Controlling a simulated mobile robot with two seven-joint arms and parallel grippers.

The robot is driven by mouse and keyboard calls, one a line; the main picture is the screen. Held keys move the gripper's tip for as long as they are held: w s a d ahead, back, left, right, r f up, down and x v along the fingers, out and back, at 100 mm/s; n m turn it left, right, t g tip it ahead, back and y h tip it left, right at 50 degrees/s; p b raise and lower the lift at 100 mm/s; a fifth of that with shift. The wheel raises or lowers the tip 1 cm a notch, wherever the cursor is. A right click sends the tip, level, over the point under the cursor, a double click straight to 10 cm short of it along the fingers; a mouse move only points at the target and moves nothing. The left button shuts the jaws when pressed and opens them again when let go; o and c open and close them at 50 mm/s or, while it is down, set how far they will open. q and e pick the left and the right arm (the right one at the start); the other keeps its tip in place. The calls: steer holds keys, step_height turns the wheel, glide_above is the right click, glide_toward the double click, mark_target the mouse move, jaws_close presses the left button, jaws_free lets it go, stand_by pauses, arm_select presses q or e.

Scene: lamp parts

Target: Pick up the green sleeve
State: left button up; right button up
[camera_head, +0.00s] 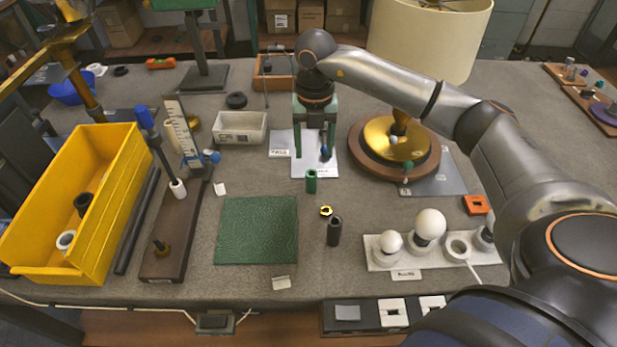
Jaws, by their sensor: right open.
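The green sleeve (311,181) is a small dark green tube standing upright on the grey table, just in front of a white sheet. My right gripper (314,155) points downward with its two green fingers spread wide apart. It is open, and I see nothing clamped between the fingers. In the picture the fingertips are just above and behind the sleeve; their height over the table is hard to tell. My left gripper is not in view.
A black sleeve (334,232) and a small yellow ring (326,211) are near a green mat (257,230). A white bulb tray (381,262) is at right. Behind it is a round lamp base (366,161). A yellow bin (117,152) stands at left.

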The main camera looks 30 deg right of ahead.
mark_target(312, 179)
step_height(312, 179, down, 5)
steer(key=shift+a+r, duration=0.1)
steer(key=shift+r, duration=0.1)
steer(key=shift+s+a+f+p, duration=0.1)
steer(key=shift+f+p, duration=0.1)
steer(key=shift+f, duration=0.7)
steer(key=shift+w+a+f+p, duration=0.1)
steer(key=shift+f+p, duration=0.05)
steer(key=shift+f, duration=0.7)
steer(key=shift+s+a+f+p, duration=0.1)
steer(key=shift+f+p, duration=0.1)
steer(key=shift+f, duration=0.7)
jaws_close()
